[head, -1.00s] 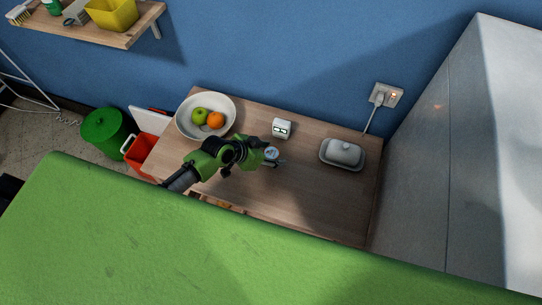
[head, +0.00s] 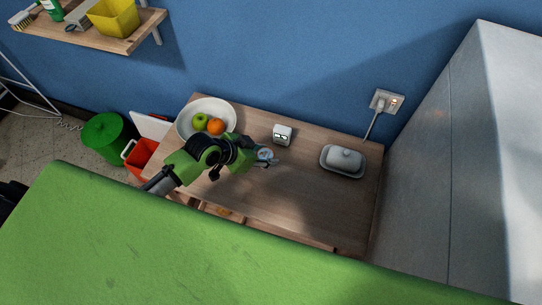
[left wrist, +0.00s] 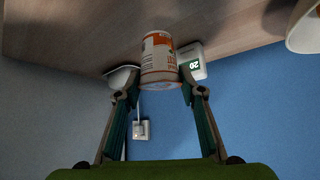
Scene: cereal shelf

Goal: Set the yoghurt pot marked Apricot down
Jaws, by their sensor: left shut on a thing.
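The yoghurt pot (left wrist: 160,57) is white with an orange label in the left wrist view; I cannot read its wording. My left gripper (left wrist: 160,80) is shut on it, one finger on each side. In the head view the pot (head: 265,153) shows as a pale round top at the end of my left gripper (head: 270,159), over the middle of the wooden table (head: 310,205). I cannot tell whether the pot's base touches the table. My right gripper is in neither view.
A white bowl (head: 184,122) with apples and an orange stands at the back left. A small white digital clock (head: 283,135) stands just behind the pot. A grey butter dish (head: 343,160) is to the right. The table's front right is clear. An open drawer (head: 228,212) shows at the front edge.

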